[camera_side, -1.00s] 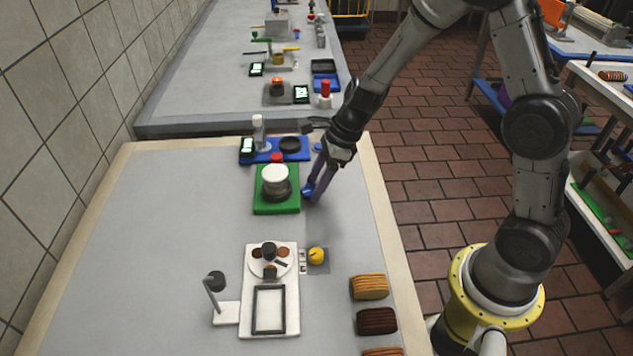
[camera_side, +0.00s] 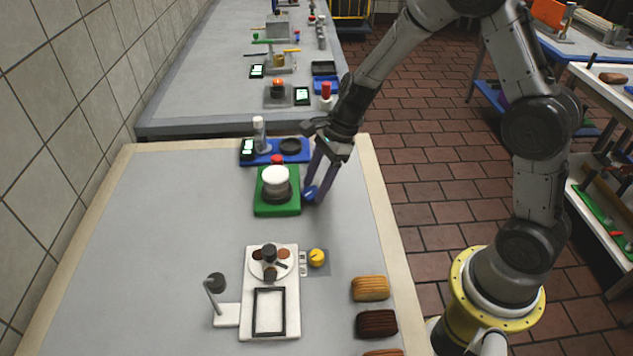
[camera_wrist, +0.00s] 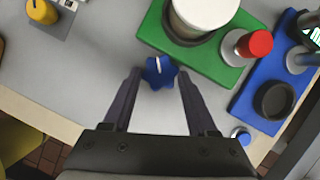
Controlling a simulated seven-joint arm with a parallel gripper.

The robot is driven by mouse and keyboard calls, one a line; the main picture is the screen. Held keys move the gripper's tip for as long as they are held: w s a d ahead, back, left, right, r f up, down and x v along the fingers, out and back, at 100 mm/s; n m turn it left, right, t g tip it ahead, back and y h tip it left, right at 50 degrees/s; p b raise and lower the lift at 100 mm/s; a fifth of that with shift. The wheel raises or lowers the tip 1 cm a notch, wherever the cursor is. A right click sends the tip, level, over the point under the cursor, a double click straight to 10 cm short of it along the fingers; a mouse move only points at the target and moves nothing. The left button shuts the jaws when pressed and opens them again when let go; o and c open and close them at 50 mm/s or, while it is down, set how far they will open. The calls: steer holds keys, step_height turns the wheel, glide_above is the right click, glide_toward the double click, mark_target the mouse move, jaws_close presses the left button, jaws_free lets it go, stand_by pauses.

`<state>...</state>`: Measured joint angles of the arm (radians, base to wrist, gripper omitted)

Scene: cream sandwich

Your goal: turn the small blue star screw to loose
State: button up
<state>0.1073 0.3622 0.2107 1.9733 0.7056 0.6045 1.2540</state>
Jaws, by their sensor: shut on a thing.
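The small blue star screw (camera_wrist: 159,72) has a white mark on top and sits by the edge of the green base (camera_wrist: 190,52). My gripper (camera_wrist: 159,78) has one finger on each side of it and is shut on it. In the side view my gripper (camera_side: 315,190) points down at the right of the green base (camera_side: 277,207), with the blue star screw (camera_side: 309,194) at its fingertips. The white-topped round part (camera_side: 275,178) stands on the green base.
A red-capped post (camera_wrist: 254,44) stands on the green base. A blue base (camera_side: 262,157) with a dark round cup (camera_side: 290,146) lies just behind. A blue button (camera_wrist: 241,136) is near the table edge. A yellow knob (camera_side: 317,257) and sandwich cookies (camera_side: 371,288) are nearer the front.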

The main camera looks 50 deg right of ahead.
steer(key=o, duration=1.4)
steer(key=shift+r, duration=0.1)
steer(key=v, duration=1.3)
steer(key=shift+d+r, duration=0.15)
steer(key=shift+r, duration=0.15)
